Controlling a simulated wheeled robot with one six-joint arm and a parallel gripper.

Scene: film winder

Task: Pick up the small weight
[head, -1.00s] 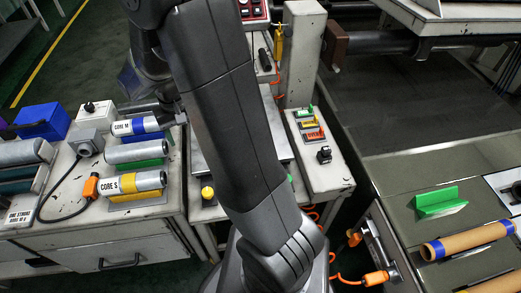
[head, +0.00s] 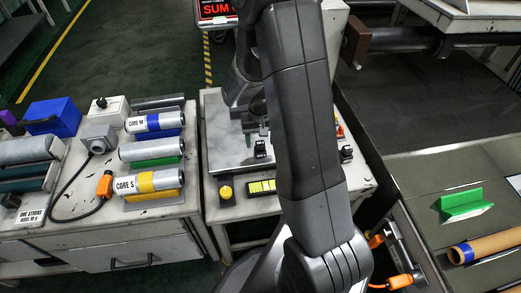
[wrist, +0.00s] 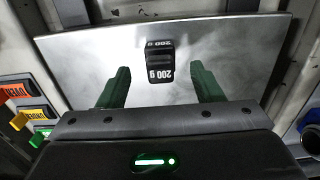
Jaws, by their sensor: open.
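The small weight (wrist: 160,62) is a black block marked 200 g, standing on a shiny metal plate (wrist: 75,50). In the head view the weight (head: 261,149) shows on the plate (head: 218,140), just left of my arm. My gripper (wrist: 162,84) is open and empty, its two green fingers spread wide. In the wrist view the weight appears between and slightly beyond the fingertips, apart from both. The height of the fingers above the plate is hard to tell. In the head view my arm hides part of the plate.
A yellow knob (head: 226,192) and a yellow-lit display (head: 262,186) sit at the plate's front. Coloured tags (wrist: 20,118) line the left of the wrist view. A bench with labelled cores (head: 148,182) stands at left. A green bracket (head: 463,204) is at right.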

